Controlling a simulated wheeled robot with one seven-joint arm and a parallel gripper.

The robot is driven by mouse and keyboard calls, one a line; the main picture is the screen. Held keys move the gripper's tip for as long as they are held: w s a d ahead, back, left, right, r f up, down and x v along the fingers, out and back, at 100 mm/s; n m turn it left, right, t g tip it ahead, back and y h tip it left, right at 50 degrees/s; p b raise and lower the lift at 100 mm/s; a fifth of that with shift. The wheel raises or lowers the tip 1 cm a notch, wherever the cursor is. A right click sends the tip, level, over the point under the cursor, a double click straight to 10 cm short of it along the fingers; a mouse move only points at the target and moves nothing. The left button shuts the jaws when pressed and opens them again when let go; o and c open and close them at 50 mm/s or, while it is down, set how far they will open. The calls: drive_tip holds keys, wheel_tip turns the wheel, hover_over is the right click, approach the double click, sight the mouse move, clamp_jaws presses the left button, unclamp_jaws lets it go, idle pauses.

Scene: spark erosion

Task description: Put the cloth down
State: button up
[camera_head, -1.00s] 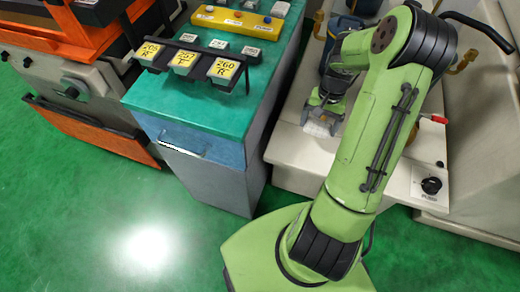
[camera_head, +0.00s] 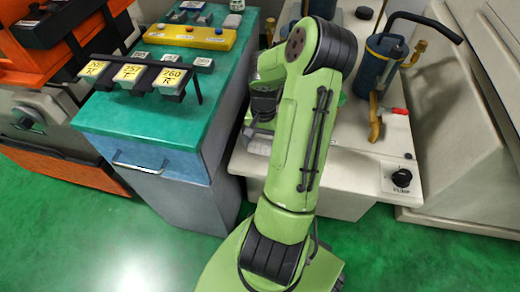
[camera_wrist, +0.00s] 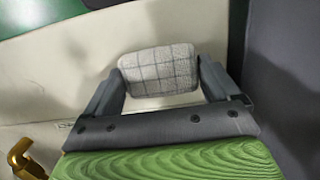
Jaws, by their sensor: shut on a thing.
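In the wrist view, the cloth (camera_wrist: 158,70) is a grey-white checked, folded pad. My gripper (camera_wrist: 158,82) is shut on it, one finger at each side. Behind the cloth is a pale cream surface; I cannot tell whether the cloth touches it. In the head view, my arm hides most of the gripper, which is over the left part of the cream machine top (camera_head: 350,165). A small pale patch shows there at the gripper, too small to make out clearly.
A teal-topped cabinet (camera_head: 125,120) stands to the left, with a rack of yellow-labelled blocks (camera_head: 130,75) and a yellow control box (camera_head: 190,36). A dark blue canister (camera_head: 375,65) with a black handle stands on the machine top at right, near a brass fitting (camera_head: 375,125) and a black knob (camera_head: 401,178).

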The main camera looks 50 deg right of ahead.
wheel_tip(320, 180, down, 3)
drive_tip(key=shift+r+b, duration=0.15)
drive_tip(key=shift+b, duration=0.2)
drive_tip(key=shift+r, duration=0.15)
drive_tip(key=o, duration=0.8)
